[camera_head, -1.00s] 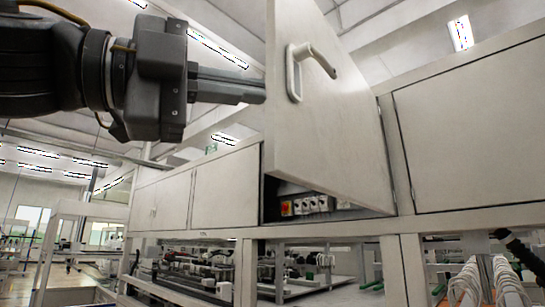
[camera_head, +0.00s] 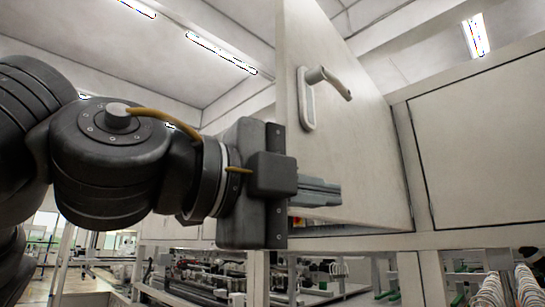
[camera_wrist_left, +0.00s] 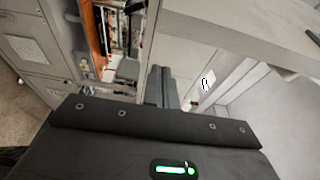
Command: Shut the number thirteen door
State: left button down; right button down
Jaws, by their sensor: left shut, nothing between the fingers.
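A light grey cabinet door (camera_head: 350,140) with a lever handle (camera_head: 308,98) stands open, swung outward from its hinge side at the right. I cannot read a number on it. My left gripper (camera_head: 338,191) is shut and empty, at the lower part of the door, below the handle. Its fingers overlap the door's lower left edge in the head view; I cannot tell whether they touch it. The shut fingers also show in the left wrist view (camera_wrist_left: 162,88). My left gripper and arm hide most of the cabinet opening. My right gripper is not in view.
A closed panel (camera_head: 480,140) lies right of the open door. Below the cabinets is an open bench frame (camera_head: 408,280) with equipment behind. White looped cables (camera_head: 490,295) hang at the lower right. The space left of the door is open.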

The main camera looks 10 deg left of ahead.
pick_arm(q)
jog(key=w+a+p, duration=0.2)
jog(key=a, duration=0.1)
jog(key=shift+a, duration=0.2)
